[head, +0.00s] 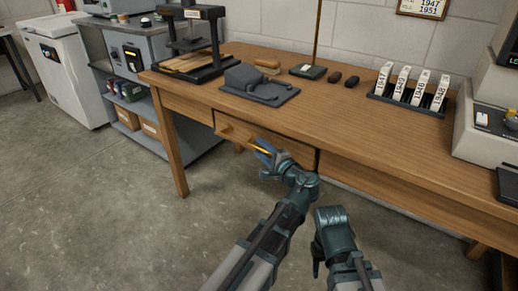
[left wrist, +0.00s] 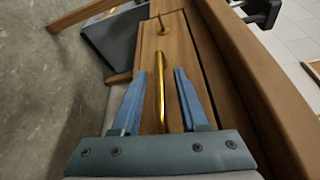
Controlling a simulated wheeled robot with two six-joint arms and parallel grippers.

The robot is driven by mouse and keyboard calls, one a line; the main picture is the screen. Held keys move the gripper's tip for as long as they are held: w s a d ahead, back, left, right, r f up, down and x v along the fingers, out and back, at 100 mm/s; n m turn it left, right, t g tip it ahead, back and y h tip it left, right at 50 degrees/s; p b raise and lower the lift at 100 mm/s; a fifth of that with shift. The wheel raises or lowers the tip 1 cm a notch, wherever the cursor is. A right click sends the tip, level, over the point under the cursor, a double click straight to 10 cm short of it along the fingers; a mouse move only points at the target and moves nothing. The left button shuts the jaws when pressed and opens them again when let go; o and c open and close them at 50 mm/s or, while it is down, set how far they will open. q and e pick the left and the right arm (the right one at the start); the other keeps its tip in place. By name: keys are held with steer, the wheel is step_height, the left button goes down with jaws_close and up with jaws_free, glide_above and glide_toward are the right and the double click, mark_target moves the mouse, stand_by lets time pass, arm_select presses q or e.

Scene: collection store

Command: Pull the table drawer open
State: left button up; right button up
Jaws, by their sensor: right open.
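The wooden table (head: 400,150) has a drawer (head: 290,149) in its front, also visible in the left wrist view (left wrist: 176,70). A long brass bar handle (left wrist: 161,85) and a small brass knob (left wrist: 161,27) show on the drawer front. The drawer looks flush or nearly so; I cannot tell exactly. My left gripper (head: 263,150) is at the drawer front. Its two blue fingers stand apart on either side of the bar in the left wrist view (left wrist: 162,90), with gaps visible. My right gripper (head: 317,262) is open, low in front of the table, away from the drawer.
On the table stand a black press frame (head: 190,45), a grey device (head: 258,85) and a rack of numbered tags (head: 408,100). A grey machine (head: 490,125) is at the right. A shelf unit (head: 140,105) stands left of the table. The floor in front is clear.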

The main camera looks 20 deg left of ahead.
arm_select(q)
jaws_close()
stand_by(1.3)
